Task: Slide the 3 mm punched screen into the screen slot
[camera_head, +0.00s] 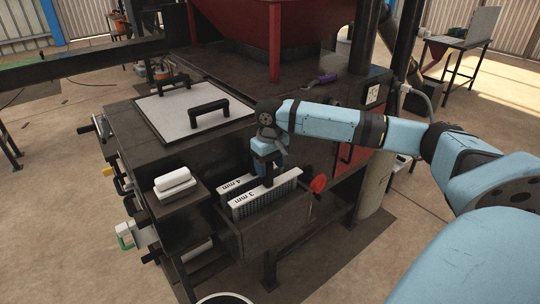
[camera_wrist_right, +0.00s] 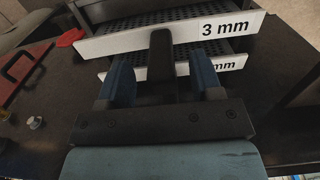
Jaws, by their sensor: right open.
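The 3 mm punched screen (camera_head: 258,203) stands in a dark open box on the machine's near side, its white labelled edge showing. In the right wrist view the 3 mm screen (camera_wrist_right: 140,39) shows its printed edge and perforated plate. The 4 mm screen (camera_head: 236,185) stands close behind it, partly hidden. My right gripper (camera_head: 267,172) is above the screens, pointing down. Its open fingers (camera_wrist_right: 162,75) lie either side of an upright dark tab at the 3 mm screen, with gaps visible. I cannot make out the screen slot for certain. My left gripper is not in view.
A pale lid with black handles (camera_head: 180,122) lies on the machine top. White rolled pads (camera_head: 173,182) rest on a ledge left of the box. A red knob (camera_head: 318,184) sticks out right of it. A purple-handled tool (camera_head: 324,79) lies by the red hopper (camera_head: 262,25).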

